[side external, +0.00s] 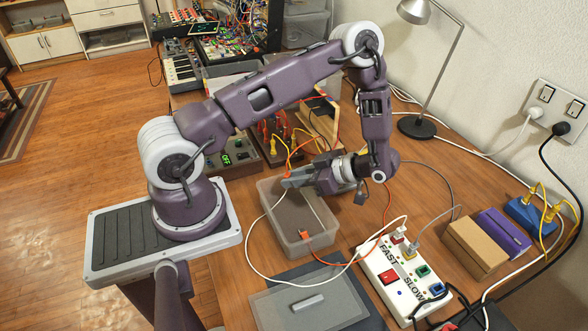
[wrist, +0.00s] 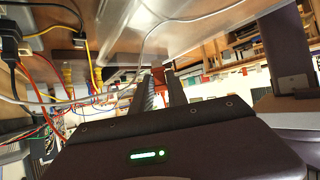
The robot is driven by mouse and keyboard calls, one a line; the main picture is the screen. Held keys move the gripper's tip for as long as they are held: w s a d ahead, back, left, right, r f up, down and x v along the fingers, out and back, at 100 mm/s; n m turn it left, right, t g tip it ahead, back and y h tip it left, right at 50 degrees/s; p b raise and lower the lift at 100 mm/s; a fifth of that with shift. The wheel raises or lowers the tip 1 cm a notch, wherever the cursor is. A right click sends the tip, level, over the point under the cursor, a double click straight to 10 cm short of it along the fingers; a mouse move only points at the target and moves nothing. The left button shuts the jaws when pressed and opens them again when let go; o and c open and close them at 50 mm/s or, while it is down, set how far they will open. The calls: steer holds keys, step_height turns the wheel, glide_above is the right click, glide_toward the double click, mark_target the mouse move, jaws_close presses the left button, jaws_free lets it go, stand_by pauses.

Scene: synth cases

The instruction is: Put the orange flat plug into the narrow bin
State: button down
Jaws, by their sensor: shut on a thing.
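An orange plug (side external: 303,234) on an orange cable shows at the near end of a clear open bin (side external: 268,222). Whether it is inside the bin or against its wall I cannot tell. My gripper (side external: 287,183) is over the far part of the bin, pointing left, well apart from the orange plug. In the wrist view its fingers (wrist: 158,80) are close together. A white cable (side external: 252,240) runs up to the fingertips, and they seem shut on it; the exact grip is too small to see. The white cable also shows in the wrist view (wrist: 185,17).
A white power strip (side external: 400,270) with plugs stands to the right of the bin. A grey lid (side external: 270,308) lies in front. Brown (side external: 475,247) and purple (side external: 503,232) boxes and a blue block (side external: 528,213) are at the right. Loose cables cross the table.

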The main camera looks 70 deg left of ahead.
steer(key=shift+f, duration=0.15)
steer(key=c, duration=1.2)
jaws_free()
steer(key=shift+c, duration=0.2)
steer(key=v, duration=0.7)
